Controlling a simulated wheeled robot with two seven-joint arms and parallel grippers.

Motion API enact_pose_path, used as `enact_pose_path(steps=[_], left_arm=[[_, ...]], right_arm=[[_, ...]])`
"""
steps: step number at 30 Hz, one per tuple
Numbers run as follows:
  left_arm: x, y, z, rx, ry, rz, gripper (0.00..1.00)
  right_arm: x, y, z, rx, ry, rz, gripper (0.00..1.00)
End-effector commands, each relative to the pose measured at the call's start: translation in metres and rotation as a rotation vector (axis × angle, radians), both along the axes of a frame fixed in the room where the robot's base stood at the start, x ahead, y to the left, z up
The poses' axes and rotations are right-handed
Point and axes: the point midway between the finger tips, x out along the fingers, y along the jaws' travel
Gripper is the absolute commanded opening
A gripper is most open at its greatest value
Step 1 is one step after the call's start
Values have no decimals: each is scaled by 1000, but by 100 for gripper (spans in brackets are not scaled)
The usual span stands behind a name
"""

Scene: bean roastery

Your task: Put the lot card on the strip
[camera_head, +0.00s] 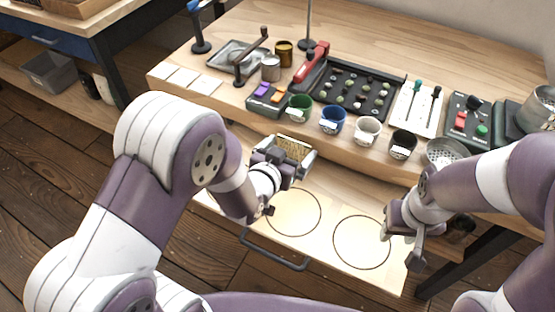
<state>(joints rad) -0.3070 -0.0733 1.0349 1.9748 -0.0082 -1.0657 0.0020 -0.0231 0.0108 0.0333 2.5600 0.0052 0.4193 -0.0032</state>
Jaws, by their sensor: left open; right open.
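Several pale flat squares (185,77) lie in a row at the left end of the bench; I cannot tell whether one of them is the lot card or whether they form the strip. The gripper and wrist hide part of that box's surroundings. My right gripper (401,245) is open over the right part of the drawer, beside the right drawn circle. I see nothing held in either gripper.
The open drawer (328,216) has two drawn circles and a dark handle (272,252). Green (299,107), blue (333,119), white (367,130) and dark (402,144) cups line the bench front. Behind them is a black bean tray (350,92). A switch box (469,121) stands right.

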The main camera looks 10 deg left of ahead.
Motion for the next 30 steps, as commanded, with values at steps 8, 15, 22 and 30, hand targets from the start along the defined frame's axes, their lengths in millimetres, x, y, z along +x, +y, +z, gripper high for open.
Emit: enact_pose_path(steps=[8,15,22,30], left_arm=[[-59,19,23,0,0,0,100],[-82,30,27,9,30,9,100],[-90,81,3,139,568,154,100],[-161,122,15,190,1103,255,100]], right_arm=[[0,0,19,0,0,0,43],[0,0,23,0,0,0,43],[0,0,22,0,0,0,43],[0,0,22,0,0,0,43]])
